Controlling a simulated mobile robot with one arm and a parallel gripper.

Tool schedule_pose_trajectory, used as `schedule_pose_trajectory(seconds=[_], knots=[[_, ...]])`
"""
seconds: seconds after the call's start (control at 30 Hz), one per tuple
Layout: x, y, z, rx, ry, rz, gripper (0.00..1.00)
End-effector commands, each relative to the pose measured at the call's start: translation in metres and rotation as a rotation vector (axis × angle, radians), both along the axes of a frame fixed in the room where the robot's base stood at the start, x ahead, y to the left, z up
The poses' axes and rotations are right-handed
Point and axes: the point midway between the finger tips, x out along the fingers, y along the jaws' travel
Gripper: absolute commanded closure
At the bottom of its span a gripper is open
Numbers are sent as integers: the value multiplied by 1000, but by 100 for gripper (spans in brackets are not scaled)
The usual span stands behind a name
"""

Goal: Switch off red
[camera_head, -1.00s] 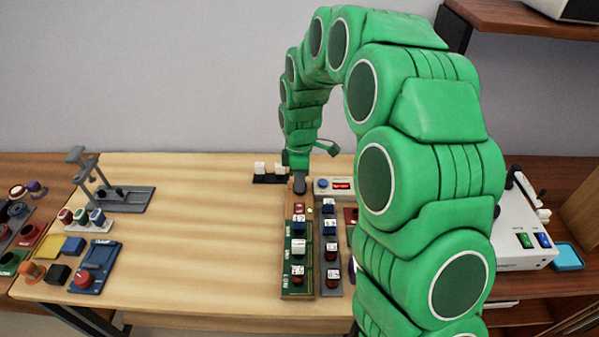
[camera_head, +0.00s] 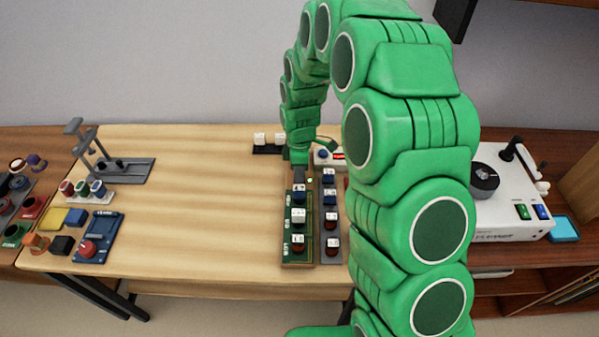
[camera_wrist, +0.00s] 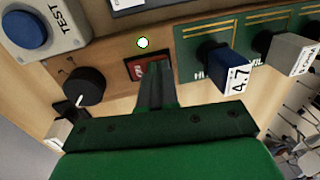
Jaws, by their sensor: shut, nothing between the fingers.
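A small red rocker switch (camera_wrist: 147,68) in a black frame sits on a wooden panel in the wrist view. My gripper (camera_wrist: 154,80) is shut and empty, its fingertips right at the near edge of the switch and covering part of it. I cannot tell whether they touch it, or which way the rocker is tipped. In the head view my gripper (camera_head: 299,178) is over the far end of the board and hides the switch.
A black knob (camera_wrist: 83,86) and a blue TEST button (camera_wrist: 25,28) lie left of the switch. A green board (camera_wrist: 190,45) with a blue plug (camera_wrist: 222,68) and a white plug (camera_wrist: 287,53) is on the right.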

Motion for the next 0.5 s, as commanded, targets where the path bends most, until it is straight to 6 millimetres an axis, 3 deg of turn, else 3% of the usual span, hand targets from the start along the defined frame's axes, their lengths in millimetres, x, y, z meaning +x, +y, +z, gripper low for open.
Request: schedule_pose_trajectory(seconds=[0.5], knots=[[-1,0,-3,-2,-29,-1,100]])
